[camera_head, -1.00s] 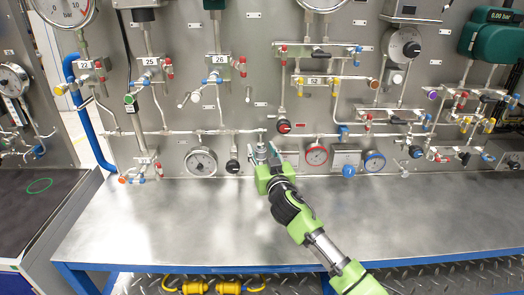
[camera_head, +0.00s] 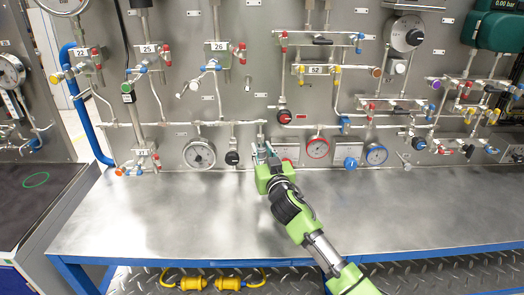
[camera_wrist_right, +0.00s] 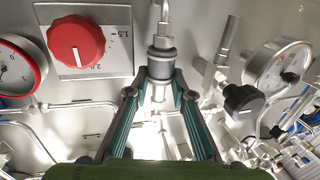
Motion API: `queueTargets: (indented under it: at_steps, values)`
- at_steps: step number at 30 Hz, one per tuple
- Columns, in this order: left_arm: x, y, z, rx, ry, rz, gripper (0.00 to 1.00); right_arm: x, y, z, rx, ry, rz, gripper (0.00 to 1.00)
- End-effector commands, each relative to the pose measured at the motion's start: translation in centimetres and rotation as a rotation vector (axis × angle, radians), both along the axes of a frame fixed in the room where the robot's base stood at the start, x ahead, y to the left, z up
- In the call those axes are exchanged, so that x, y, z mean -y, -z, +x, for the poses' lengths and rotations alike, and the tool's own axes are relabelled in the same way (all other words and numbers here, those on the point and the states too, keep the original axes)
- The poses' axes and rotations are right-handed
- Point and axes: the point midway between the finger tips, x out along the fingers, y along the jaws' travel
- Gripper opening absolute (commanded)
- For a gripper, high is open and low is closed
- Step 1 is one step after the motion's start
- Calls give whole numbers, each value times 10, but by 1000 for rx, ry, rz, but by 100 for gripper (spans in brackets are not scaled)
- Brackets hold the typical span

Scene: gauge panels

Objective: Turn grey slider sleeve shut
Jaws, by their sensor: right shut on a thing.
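The grey slider sleeve (camera_wrist_right: 162,63) is a dark grey ring on a thin vertical metal fitting, in the middle of the right wrist view. My right gripper (camera_wrist_right: 162,78) has its two green-sided fingers on either side of it, shut on the sleeve. In the head view my right gripper (camera_head: 266,154) is at the lower edge of the panel, and its fingers mostly hide the sleeve there. My left gripper is in neither view.
A black knob (camera_head: 232,158) and a white gauge (camera_head: 199,153) sit left of the gripper. A red-rimmed gauge (camera_head: 317,147) and a blue knob (camera_head: 350,163) are to the right. The metal worktop (camera_head: 150,220) below is clear.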

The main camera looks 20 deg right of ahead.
Motion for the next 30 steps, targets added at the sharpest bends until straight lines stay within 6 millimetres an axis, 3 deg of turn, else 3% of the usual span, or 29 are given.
queueTargets:
  at_steps: [1, 2, 3, 16, 30]
  values:
    - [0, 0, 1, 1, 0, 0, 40, 0, 8, -1, -14, 1, 1, 0]
    - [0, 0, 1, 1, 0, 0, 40, 0, 8, -1, -15, 1, 1, 30]
    - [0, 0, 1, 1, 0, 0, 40, 0, 8, -1, -15, 2, 1, 40]
    - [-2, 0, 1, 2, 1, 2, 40, 1, 5, -7, -9, 3, 1, 40]
    - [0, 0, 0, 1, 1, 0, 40, -5, 7, -68, -13, 0, 2, 40]
